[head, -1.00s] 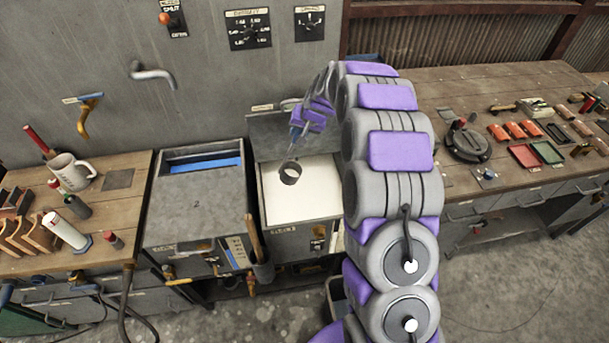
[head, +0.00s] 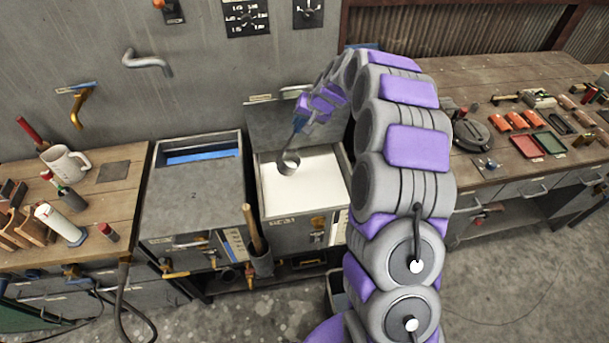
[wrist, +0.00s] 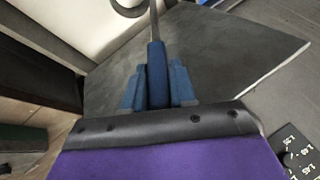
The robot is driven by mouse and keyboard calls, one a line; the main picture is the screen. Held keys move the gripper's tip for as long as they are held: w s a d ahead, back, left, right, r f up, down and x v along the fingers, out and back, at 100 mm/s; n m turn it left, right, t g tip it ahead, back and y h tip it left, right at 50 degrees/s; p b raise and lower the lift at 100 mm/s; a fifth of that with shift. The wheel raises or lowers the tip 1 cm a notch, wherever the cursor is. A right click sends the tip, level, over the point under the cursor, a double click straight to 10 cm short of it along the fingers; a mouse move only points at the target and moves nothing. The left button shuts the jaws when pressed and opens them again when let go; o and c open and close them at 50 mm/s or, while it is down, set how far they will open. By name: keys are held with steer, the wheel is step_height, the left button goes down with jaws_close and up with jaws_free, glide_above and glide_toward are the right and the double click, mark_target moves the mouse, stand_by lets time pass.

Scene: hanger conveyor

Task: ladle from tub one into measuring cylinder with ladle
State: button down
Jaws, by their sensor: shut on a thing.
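My gripper (head: 301,123) is shut on the ladle (head: 289,162), whose handle rises from its grey cup into the jaws. In the wrist view the blue fingertips (wrist: 158,85) clamp the handle (wrist: 154,25). The ladle cup is over the back left part of a tub (head: 318,190) of white contents; I cannot tell whether it touches the surface. A second tub (head: 198,158) to the left shows blue inside. I cannot read which is tub one. I cannot make out the measuring cylinder for certain; a white handled jug (head: 63,163) stands on the left bench.
A grey holder with a wooden handle (head: 254,230) hangs at the front between the tubs. The left bench (head: 112,205) carries bottles and a wooden rack. The right bench (head: 480,90) carries trays and tools. A wall tap (head: 147,63) sticks out above the left tub.

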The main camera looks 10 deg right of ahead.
steer(key=shift+s+d+f+t+y+b, duration=0.15)
steer(key=shift+d+y+b, duration=0.2)
steer(key=shift+d+b, duration=0.45)
steer(key=shift+s+d+f+t+y+b, duration=0.15)
steer(key=shift+d+y+b, duration=0.25)
steer(key=shift+b, duration=0.65)
steer(key=shift+s+d+f+m+t+y+b, duration=0.15)
steer(key=shift+d+f+y+b, duration=0.15)
steer(key=shift+d+b, duration=0.5)
steer(key=shift+s+d+f+m+t+y+b, duration=0.1)
steer(key=shift+d+f+y+b, duration=0.25)
steer(key=shift+b, duration=0.75)
steer(key=shift+s+d+f+m+t+y+b, duration=0.15)
steer(key=shift+d+y+b, duration=0.25)
steer(key=shift+d+b, duration=0.45)
stand_by(0.5)
steer(key=shift+s+d+f+y+b, duration=0.2)
steer(key=shift+d+f+y+b, duration=0.65)
steer(key=shift+b, duration=0.8)
steer(key=shift+d+f+t+b, duration=0.25)
steer(key=shift+d+t+b, duration=0.05)
steer(key=shift+d, duration=0.1)
steer(key=shift+s+d+f, duration=0.15)
steer(key=shift+d+f, duration=0.1)
steer(key=shift+d+f+b, duration=0.1)
steer(key=shift+d+b, duration=0.05)
steer(key=shift+b, duration=0.2)
